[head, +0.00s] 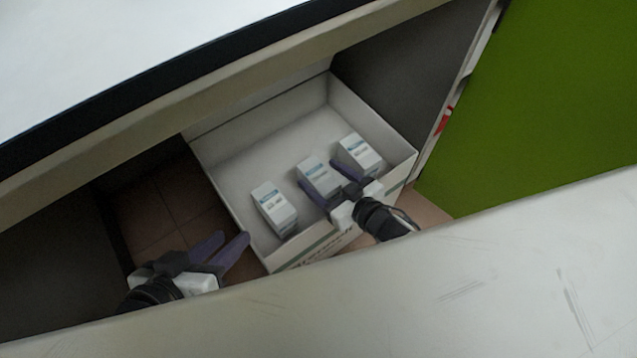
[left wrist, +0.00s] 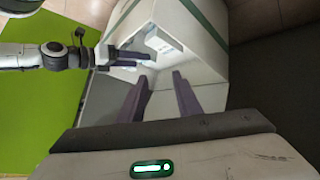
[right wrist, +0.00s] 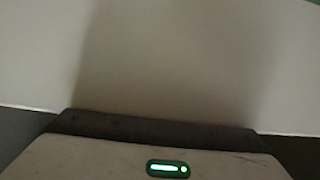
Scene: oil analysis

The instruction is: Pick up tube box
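Three white tube boxes with blue labels stand in an open white carton (head: 225,165): a left one (head: 272,207), a middle one (head: 317,172) and a right one (head: 357,152). In the head view, my right gripper (head: 318,173) reaches over the carton's front wall. Its fingers are apart, one on each side of the middle box; whether they touch it is unclear. The right wrist view shows only a pale surface, and the fingers are hidden. My left gripper (head: 235,243) is open and empty, left of the carton. Its parted fingers show in the left wrist view (left wrist: 162,80).
The carton sits inside a dark-walled compartment under a pale worktop (head: 100,60). A pale panel (head: 450,290) crosses the front, close to both arms. A green surface (head: 560,100) lies to the right. Brown floor tiles (head: 165,215) show left of the carton.

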